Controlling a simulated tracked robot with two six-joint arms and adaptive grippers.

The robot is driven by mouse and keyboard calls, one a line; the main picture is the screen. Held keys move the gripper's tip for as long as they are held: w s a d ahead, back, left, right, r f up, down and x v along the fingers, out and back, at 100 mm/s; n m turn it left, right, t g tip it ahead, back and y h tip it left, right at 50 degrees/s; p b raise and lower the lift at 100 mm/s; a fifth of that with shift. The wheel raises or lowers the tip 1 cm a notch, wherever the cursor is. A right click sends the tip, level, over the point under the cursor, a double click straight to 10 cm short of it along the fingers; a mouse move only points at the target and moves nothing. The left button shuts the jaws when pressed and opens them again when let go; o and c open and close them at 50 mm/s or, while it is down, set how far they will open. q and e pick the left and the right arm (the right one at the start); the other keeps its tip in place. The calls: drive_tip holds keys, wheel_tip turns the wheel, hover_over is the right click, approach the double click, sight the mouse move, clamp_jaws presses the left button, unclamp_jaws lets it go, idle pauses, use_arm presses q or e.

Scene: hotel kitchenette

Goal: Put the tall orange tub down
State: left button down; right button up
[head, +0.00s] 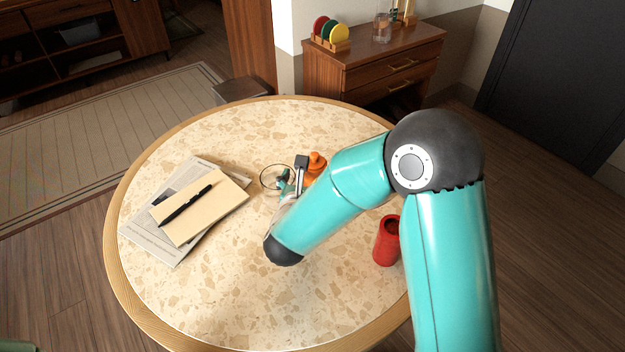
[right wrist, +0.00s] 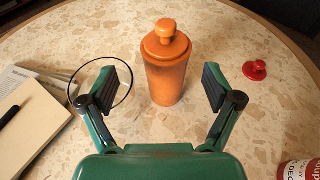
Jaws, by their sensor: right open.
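The tall orange tub (head: 317,162) stands upright on the round speckled table (head: 200,310), its knobbed lid on. In the head view my right arm partly hides it. In the right wrist view the tub (right wrist: 166,80) stands between and slightly beyond the spread fingers of my right gripper (right wrist: 167,84). Gaps show on both sides, so neither finger touches it. In the head view the right gripper (head: 293,174) is small and partly covered by my arm. My left gripper is not in view.
A thin dark-rimmed round item (head: 265,181) is close left of the gripper. A notebook (head: 215,215) with a pen lies on a newspaper at left. A red container (head: 386,241) stands at right. A small red knobbed piece (right wrist: 255,70) lies right of the tub. The front table is clear.

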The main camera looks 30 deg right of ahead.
sight(313, 169)
drive_tip(key=shift+w+d, duration=0.35)
drive_tip(key=shift+d, duration=0.15)
drive_tip(key=p+x, duration=0.1)
drive_tip(key=x, duration=0.3)
drive_tip(key=shift+d+r, duration=0.1)
drive_tip(key=shift+d, duration=0.1)
drive_tip(key=shift+c, duration=0.2)
drive_tip(key=c, duration=1.6)
drive_tip(key=shift+r, duration=0.1)
